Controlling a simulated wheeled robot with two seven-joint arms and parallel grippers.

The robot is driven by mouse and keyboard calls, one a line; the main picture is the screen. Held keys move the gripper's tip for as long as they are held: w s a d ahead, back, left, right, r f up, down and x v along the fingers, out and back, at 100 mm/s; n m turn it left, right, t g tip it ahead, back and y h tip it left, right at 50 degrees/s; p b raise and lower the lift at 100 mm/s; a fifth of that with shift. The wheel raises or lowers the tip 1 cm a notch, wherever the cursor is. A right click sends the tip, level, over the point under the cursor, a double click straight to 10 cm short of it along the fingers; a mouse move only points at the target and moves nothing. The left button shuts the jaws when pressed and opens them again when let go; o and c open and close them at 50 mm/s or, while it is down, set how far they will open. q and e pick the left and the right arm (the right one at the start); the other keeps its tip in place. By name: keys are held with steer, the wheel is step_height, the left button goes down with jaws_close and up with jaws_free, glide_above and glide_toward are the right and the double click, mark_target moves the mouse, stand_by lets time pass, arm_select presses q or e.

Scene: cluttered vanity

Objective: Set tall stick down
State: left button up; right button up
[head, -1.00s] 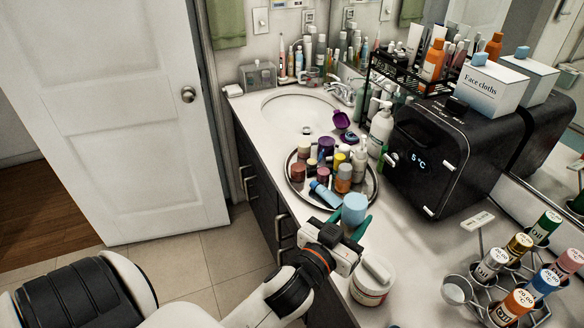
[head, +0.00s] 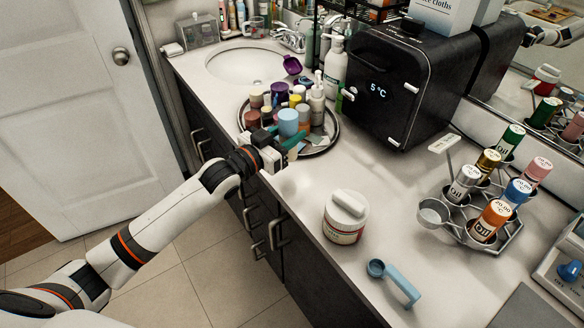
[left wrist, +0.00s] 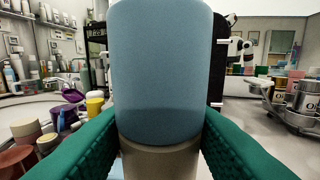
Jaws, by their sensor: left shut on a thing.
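The tall stick, with a light blue cap (head: 289,122) and a grey-beige lower body (left wrist: 158,160), stands upright between the fingers of my left gripper (head: 288,143). The green finger pads press on both sides of it in the left wrist view, where the cap (left wrist: 158,75) fills the middle. My left gripper is shut on it at the near edge of the round tray (head: 326,150). The stick's base is hidden, so I cannot tell whether it touches anything. My right gripper is not in view.
The tray holds several crowded jars and bottles, including a white pump bottle (head: 317,100). A white-lidded jar (head: 345,217), a blue scoop (head: 395,282) and an oil rack (head: 475,205) stand to the right. The black cooler (head: 400,90) is behind.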

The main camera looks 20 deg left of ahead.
arm_select(q)
step_height(320, 180, down, 7)
steer(key=shift+r, duration=0.2)
steer(key=shift+f, duration=0.1)
steer(key=o, duration=1)
steer(key=shift+s, duration=0.1)
steer(key=shift+s+a, duration=0.15)
steer(key=shift+s, duration=0.15)
steer(key=b+v, duration=0.1)
steer(key=v, duration=1)
steer(key=shift+s, duration=0.1)
